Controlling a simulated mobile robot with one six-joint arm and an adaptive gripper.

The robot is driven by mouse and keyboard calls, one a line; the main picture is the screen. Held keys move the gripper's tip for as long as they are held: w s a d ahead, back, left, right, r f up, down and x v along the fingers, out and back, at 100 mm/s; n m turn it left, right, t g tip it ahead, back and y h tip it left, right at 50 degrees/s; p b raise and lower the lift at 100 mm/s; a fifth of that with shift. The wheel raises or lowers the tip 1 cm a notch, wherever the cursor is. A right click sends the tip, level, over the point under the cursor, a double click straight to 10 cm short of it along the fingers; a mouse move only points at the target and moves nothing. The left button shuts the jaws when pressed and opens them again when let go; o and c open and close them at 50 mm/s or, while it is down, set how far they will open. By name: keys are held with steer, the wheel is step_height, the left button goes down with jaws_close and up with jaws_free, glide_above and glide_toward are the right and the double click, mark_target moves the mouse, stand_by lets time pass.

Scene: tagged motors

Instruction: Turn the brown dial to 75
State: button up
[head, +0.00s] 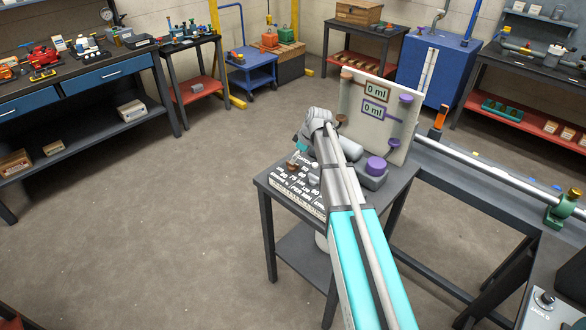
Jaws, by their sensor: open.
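A pale upright panel (380,125) stands on a small dark table and shows two "0 ml" readouts, one framed in brown (376,88) and one in purple (373,109). Brown round parts (347,73) sit at the panel's left side, purple ones (406,99) at its right. A purple dial (376,165) sits on a grey block in front of the panel. I cannot make out the brown dial for certain; my arm covers that part of the table. My gripper (296,160) is open above a box with printed numbers (298,190), small and partly hidden by my wrist.
A blue cabinet (438,70) stands behind the panel. A long grey bar (490,165) runs along the bench at right to a green mount (563,210). A dark workbench (90,75) stands at left. The floor (170,220) left of the small table is clear.

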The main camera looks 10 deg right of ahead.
mark_target(293, 166)
steer(key=shift+b+x, duration=1.95)
steer(key=shift+x, duration=0.45)
steer(key=shift+c, duration=0.2)
steer(key=c, duration=1.1)
